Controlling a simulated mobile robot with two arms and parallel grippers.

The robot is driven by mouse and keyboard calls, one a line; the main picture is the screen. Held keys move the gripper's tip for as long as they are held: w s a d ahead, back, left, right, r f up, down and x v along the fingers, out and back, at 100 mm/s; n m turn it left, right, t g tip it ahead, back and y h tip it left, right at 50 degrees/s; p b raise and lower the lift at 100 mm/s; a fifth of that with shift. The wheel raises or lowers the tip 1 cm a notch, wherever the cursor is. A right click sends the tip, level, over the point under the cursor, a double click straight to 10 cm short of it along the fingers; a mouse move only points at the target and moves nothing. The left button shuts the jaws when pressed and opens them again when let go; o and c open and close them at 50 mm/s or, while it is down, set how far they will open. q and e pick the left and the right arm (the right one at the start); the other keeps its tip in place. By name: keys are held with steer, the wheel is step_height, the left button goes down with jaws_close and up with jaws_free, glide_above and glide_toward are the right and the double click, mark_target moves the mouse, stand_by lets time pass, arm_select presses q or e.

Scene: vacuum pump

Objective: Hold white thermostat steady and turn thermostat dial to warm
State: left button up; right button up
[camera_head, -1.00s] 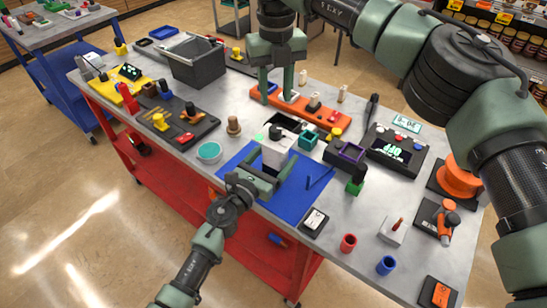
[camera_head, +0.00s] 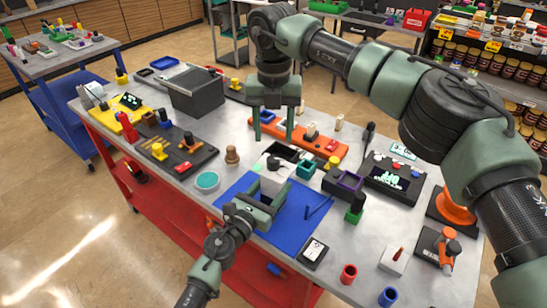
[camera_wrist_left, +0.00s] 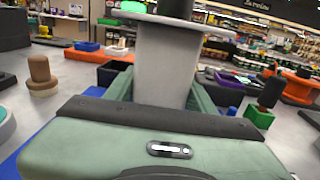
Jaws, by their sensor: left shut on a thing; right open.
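The white thermostat (camera_head: 270,183) stands upright over the blue mat (camera_head: 300,228). A black dial knob (camera_head: 273,163) and a green patch (camera_head: 257,168) are on its top. My left gripper (camera_head: 257,203) is shut on the thermostat's body from the front. In the left wrist view the pale body (camera_wrist_left: 165,65) rises between the fingers, with the green patch (camera_wrist_left: 133,7) and part of the dark knob (camera_wrist_left: 175,8) above. My right gripper (camera_head: 274,128) is open, with its fingers pointing down, behind and above the dial in the picture. It appears empty and apart from the knob.
An orange tray (camera_head: 328,145) with small parts lies behind the thermostat. The mat's right side is mostly free.

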mark_target(273, 158)
step_height(273, 158, down, 8)
steer(key=shift+f, duration=0.15)
steer(key=shift+c, duration=0.3)
jaws_close()
